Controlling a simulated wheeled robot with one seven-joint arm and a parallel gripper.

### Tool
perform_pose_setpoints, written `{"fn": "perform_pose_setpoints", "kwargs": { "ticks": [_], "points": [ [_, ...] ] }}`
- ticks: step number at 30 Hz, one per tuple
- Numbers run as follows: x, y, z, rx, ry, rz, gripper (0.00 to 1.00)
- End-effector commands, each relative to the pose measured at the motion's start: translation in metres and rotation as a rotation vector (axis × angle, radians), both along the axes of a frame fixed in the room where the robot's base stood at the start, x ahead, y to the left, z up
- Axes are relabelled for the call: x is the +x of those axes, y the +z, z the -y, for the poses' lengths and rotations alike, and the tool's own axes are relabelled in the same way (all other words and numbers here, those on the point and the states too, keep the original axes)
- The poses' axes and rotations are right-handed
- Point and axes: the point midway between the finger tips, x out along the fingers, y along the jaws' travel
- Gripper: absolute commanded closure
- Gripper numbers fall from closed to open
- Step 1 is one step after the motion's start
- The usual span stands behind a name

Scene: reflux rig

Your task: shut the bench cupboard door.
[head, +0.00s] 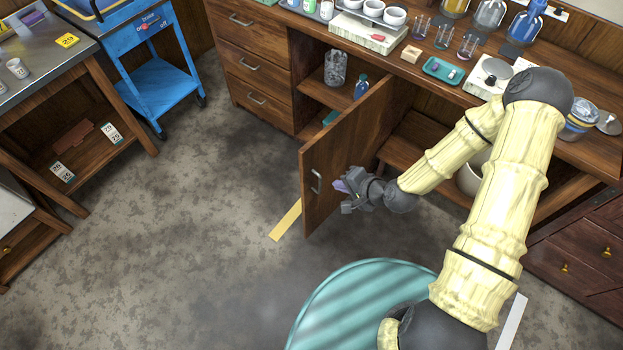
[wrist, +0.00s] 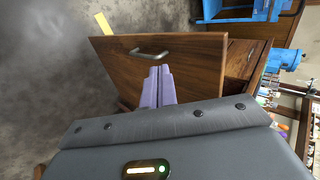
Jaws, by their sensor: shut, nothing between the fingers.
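The bench cupboard door (head: 340,150) is brown wood and stands open, swung out from the bench. In the wrist view the door (wrist: 195,62) fills the middle, and the handle (wrist: 149,53) shows just beyond the fingertips. The lilac fingers of my gripper (wrist: 160,72) are together and empty. I cannot tell whether they touch the door.
The open cupboard holds a glass jar (head: 335,68) and a blue bottle (head: 361,86). Glassware and bowls stand on the bench top (head: 405,62). A yellow strip (head: 286,220) lies on the floor by the door. A blue cart (head: 155,80) is at the left. The floor between is clear.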

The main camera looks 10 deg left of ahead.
Motion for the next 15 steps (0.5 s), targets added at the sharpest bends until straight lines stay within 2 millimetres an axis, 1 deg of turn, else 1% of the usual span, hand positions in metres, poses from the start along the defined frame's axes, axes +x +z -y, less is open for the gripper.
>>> {"fn": "perform_pose_setpoints", "kwargs": {
  "ticks": [10,15],
  "points": [
    [0.001,0.0,-0.001,0.0,0.001,0.001,1.0],
    [0.005,-0.009,-0.01,-0.001,0.001,0.0,1.0]
  ]
}}
